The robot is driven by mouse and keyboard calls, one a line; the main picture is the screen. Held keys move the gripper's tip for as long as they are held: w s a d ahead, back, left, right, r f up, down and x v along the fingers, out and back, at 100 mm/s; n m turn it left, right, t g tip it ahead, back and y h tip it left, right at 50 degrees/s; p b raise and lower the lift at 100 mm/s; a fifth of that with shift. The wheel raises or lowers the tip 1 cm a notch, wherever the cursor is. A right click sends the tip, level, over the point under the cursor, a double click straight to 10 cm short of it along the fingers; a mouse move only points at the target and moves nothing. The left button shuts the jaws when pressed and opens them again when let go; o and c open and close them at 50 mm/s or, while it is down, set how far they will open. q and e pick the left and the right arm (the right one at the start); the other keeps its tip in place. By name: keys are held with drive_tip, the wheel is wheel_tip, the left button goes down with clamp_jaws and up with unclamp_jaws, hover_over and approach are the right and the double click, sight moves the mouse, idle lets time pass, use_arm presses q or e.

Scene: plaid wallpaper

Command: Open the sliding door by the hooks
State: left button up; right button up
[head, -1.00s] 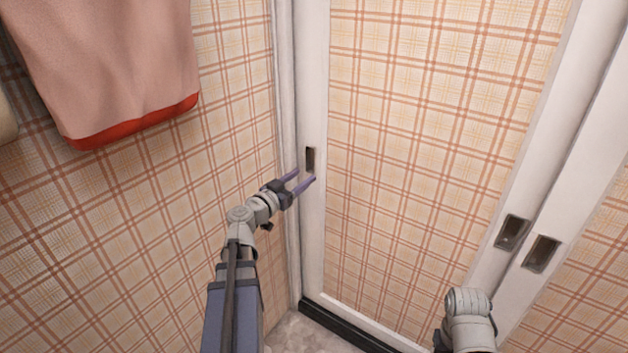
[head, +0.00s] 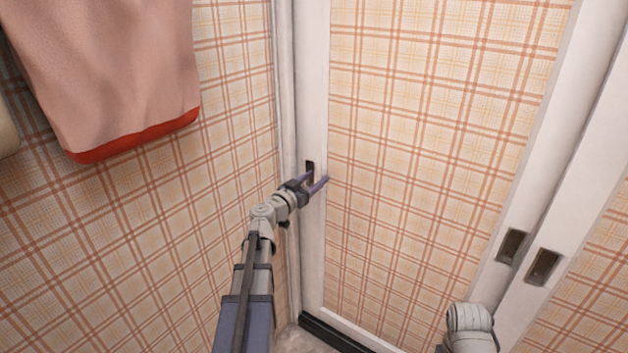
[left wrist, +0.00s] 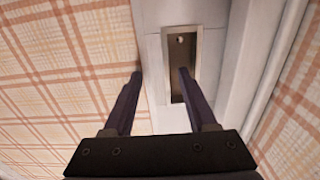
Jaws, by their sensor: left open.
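The sliding door (head: 420,130) has plaid panels in a white frame and looks shut against the left jamb. A dark recessed hook (head: 310,165) is set in its left stile, and it also shows in the left wrist view (left wrist: 181,66). Two more recessed hooks (head: 513,245) and (head: 542,266) sit side by side at the lower right. My left gripper (head: 319,180) is open, its purple fingers at the left hook. In the left wrist view (left wrist: 160,80) one finger overlaps the recess and the other lies beside it; I cannot tell whether they touch. My right gripper is out of view.
A pink cloth (head: 110,70) with a red hem hangs on the left wall. A white corner jamb (head: 284,100) stands close to my left gripper. A dark floor track (head: 330,335) runs below the door. My right arm shows at the bottom right.

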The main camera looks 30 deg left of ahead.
use_arm(q)
drive_tip(key=shift+c, duration=0.2)
clamp_jaws()
idle(1.1)
